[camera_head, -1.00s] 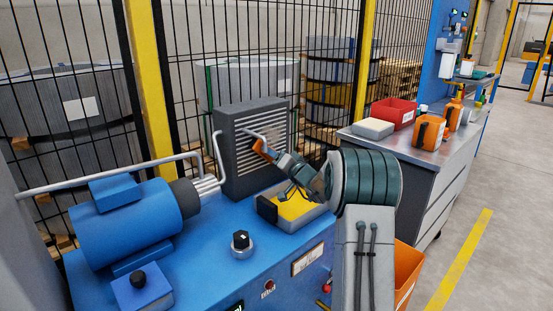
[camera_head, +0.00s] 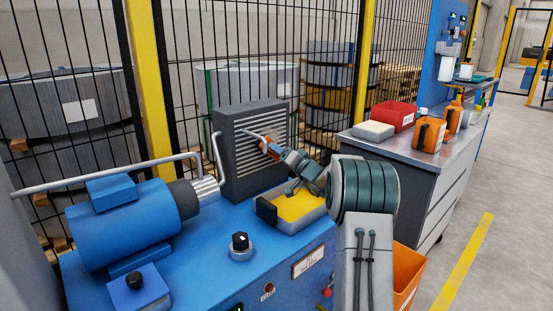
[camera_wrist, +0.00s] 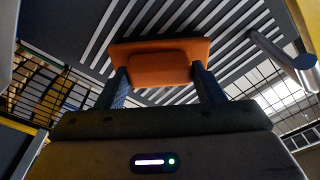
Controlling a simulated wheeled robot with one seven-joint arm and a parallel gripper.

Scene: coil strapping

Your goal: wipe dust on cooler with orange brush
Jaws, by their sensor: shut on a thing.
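The cooler (camera_head: 232,172) is a dark grey box with light horizontal fins, standing at the back of the blue unit. Its fins (camera_wrist: 112,25) fill the upper part of the wrist view. My gripper (camera_head: 280,152) is shut on the orange brush (camera_wrist: 160,62), whose orange block sits between the two fingers. In the head view the brush (camera_head: 270,147) is at the right part of the finned face. Whether its bristles touch the fins cannot be told. No dust can be clearly made out.
A yellow-filled tray (camera_head: 300,207) lies below my gripper. A blue motor (camera_head: 125,225) and a black knob (camera_head: 240,241) are on the blue unit. Silver pipes run beside the cooler. A bench (camera_head: 400,150) with red and orange containers stands at the right. Mesh fencing is behind.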

